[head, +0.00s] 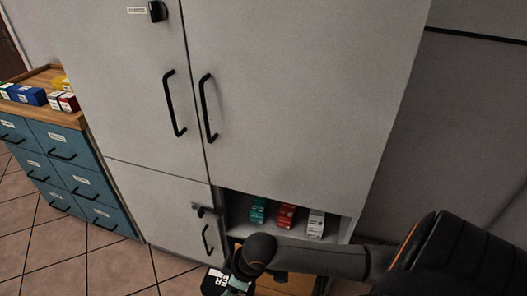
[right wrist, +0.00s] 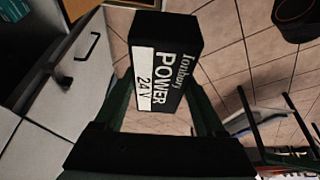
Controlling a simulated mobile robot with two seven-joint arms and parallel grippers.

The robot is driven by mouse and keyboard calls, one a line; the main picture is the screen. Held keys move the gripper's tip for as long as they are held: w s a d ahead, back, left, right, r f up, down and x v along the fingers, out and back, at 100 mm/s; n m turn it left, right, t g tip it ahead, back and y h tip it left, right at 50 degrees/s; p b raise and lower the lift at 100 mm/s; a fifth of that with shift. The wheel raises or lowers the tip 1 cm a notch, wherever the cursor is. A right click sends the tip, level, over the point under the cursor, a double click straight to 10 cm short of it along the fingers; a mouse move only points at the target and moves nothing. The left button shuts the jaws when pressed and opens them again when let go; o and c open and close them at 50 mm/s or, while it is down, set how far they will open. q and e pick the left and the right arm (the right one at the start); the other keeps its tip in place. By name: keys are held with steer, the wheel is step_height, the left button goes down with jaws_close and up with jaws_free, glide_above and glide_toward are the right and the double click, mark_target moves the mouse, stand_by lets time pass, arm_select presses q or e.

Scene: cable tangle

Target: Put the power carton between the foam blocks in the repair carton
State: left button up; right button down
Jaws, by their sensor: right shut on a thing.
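The power carton (right wrist: 160,68) is a black box with a white band and the words "POWER 24V". In the right wrist view it sits between the fingers of my right gripper (right wrist: 163,95), which is shut on it and holds it clear above the tiled floor. In the head view the carton (head: 214,281) shows partly at the bottom edge, beside my right gripper (head: 236,280), in front of the cabinet's lower part. My left gripper is not in view. I cannot make out the repair carton or foam blocks in either view.
A tall grey cabinet (head: 290,90) has an open niche with a teal box (head: 259,211), a red box (head: 286,216) and a white box (head: 316,223). A blue drawer unit (head: 70,170) with small boxes on top stands left. Tiled floor (head: 110,270) is clear before it.

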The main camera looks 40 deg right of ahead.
arm_select(q)
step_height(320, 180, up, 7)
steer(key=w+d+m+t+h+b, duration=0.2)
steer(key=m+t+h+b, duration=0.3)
steer(key=b, duration=0.6)
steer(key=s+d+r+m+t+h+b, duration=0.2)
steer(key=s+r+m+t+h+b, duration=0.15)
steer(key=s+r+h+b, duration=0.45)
arm_select(e)
steer(key=a+f+n+g+y+b, duration=0.1)
steer(key=a+f+n+g, duration=0.15)
steer(key=f+n, duration=1.1)
steer(key=a+f+n+g+y, duration=0.1)
steer(key=f+n+g, duration=0.3)
steer(key=f, duration=1.9)
arm_select(q)
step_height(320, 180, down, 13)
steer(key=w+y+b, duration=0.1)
steer(key=b, duration=1)
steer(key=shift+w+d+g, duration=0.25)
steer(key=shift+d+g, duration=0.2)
arm_select(e)
steer(key=d+f, duration=1.2)
steer(key=d, duration=0.2)
steer(key=shift+f, duration=0.4)
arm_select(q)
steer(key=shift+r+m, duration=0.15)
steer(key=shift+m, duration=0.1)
arm_select(e)
steer(key=shift+t, duration=0.25)
